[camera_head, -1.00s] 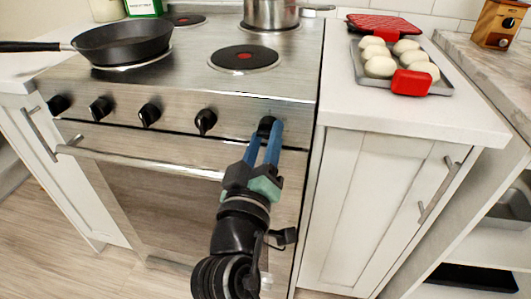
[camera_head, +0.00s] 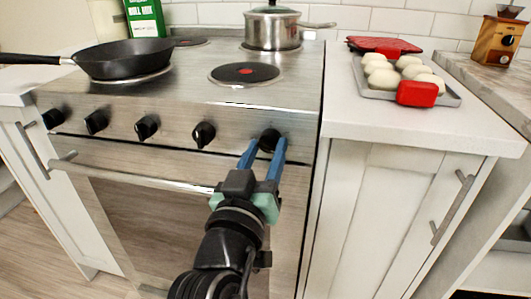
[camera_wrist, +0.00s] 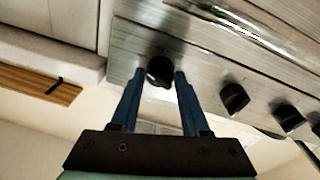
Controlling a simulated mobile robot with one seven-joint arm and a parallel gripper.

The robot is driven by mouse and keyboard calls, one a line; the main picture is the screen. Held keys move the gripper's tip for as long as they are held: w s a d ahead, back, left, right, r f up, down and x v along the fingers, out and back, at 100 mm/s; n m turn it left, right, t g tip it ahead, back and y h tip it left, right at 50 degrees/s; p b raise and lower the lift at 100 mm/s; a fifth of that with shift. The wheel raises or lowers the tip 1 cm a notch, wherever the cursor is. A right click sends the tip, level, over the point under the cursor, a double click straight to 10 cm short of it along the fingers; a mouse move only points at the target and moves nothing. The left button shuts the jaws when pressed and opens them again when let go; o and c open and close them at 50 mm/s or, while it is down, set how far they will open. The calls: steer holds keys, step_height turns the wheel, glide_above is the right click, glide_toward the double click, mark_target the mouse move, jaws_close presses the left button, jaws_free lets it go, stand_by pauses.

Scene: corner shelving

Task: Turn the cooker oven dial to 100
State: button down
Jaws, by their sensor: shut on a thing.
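The cooker (camera_head: 200,240) has a brushed-steel front with a row of black dials. The rightmost dial (camera_head: 269,139) sits between the blue fingertips of my gripper (camera_head: 265,149). In the wrist view the same dial (camera_wrist: 160,71) shows between the two fingers of my gripper (camera_wrist: 160,76), one on each side. My gripper is shut on this dial. I cannot read any temperature marks or the dial's exact setting.
Other black dials (camera_head: 203,134) lie to the left, above the oven door handle (camera_head: 150,178). A frying pan (camera_head: 123,58) and a lidded pot (camera_head: 271,28) stand on the hob. A tray (camera_head: 450,98) of buns is on the right counter.

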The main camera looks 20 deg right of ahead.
steer(key=shift+c, duration=2)
jaws_free()
steer(key=v, duration=1.3)
steer(key=shift+p, duration=0.45)
steer(key=shift+w, duration=0.1)
